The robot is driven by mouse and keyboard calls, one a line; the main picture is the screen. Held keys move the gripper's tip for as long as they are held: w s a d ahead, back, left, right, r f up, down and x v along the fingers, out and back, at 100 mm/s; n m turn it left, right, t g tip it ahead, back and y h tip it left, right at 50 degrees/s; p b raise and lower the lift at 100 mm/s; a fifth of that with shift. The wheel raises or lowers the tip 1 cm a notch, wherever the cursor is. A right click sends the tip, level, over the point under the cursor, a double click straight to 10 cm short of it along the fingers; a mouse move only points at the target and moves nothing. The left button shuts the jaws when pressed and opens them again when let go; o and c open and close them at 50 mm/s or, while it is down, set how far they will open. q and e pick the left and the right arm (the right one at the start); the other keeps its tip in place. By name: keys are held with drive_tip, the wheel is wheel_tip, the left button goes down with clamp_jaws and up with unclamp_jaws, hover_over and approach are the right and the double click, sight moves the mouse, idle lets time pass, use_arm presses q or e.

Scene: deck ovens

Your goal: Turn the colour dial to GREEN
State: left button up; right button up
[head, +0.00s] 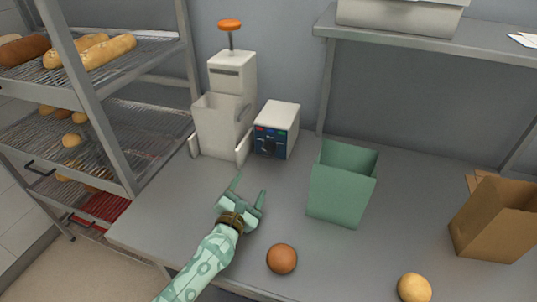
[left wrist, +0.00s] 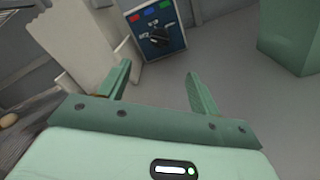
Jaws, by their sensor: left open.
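A small white box (head: 284,118) with a dark blue front panel stands on the grey counter. The panel carries a black colour dial (head: 271,147) below a row of red, blue and green marks. In the left wrist view the dial (left wrist: 160,37) shows at the upper middle, beyond my fingertips; I cannot tell which mark it points to. My left gripper (head: 250,187) is open and empty, in front of the box and apart from it. Its two green fingers (left wrist: 158,75) point towards the panel in the wrist view. My right gripper is not in view.
A white machine (head: 222,118) with an orange knob stands just left of the box. A green bag (head: 340,185) is to the right, a brown bag (head: 492,222) farther right. Two buns (head: 282,259) lie near the front. A bread rack (head: 120,165) is at left.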

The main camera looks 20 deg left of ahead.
sight(268, 151)
use_arm(q)
drive_tip(key=w+b, duration=0.1)
drive_tip(key=w, duration=0.3)
drive_tip(key=w+b, duration=0.2)
drive_tip(key=w, duration=0.3)
drive_tip(key=w+b, duration=0.1)
drive_tip(key=w, duration=0.4)
drive_tip(key=shift+w+d+f+b, duration=0.15)
drive_tip(key=shift+d+b, duration=0.15)
drive_tip(key=shift+b, duration=0.1)
drive_tip(key=shift+w, duration=0.5)
drive_tip(key=shift+r, duration=0.2)
drive_tip(key=shift+c, duration=0.3)
